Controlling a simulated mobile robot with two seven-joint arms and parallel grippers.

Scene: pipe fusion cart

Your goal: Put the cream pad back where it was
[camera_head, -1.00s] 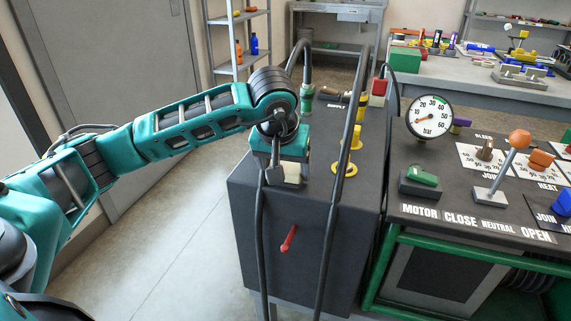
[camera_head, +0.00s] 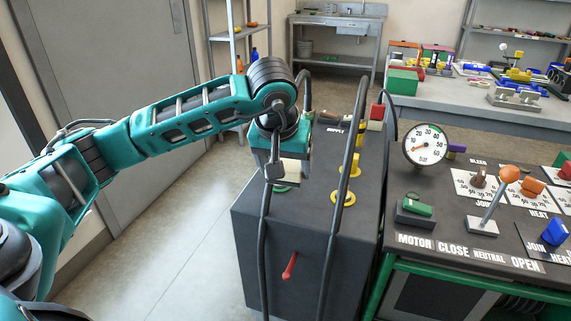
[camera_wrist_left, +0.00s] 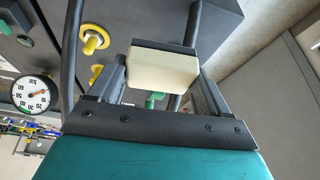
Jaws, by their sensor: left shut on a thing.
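My left gripper (camera_head: 288,178) is shut on the cream pad (camera_head: 289,169), above the near left part of a dark cabinet top (camera_head: 305,205). In the left wrist view the cream pad (camera_wrist_left: 163,69) shows as a pale block between the two fingers (camera_wrist_left: 160,88), with a dark strip along its upper edge. A green ring (camera_head: 282,188) on the cabinet top shows just below the gripper, partly hidden by it. The pad appears clear of the cabinet top. My right gripper is not in view.
Black hoses (camera_head: 331,230) arch over the cabinet near my gripper. A panel with a gauge (camera_head: 425,145) and orange-topped lever (camera_head: 509,174) is at right. Floor is clear at left.

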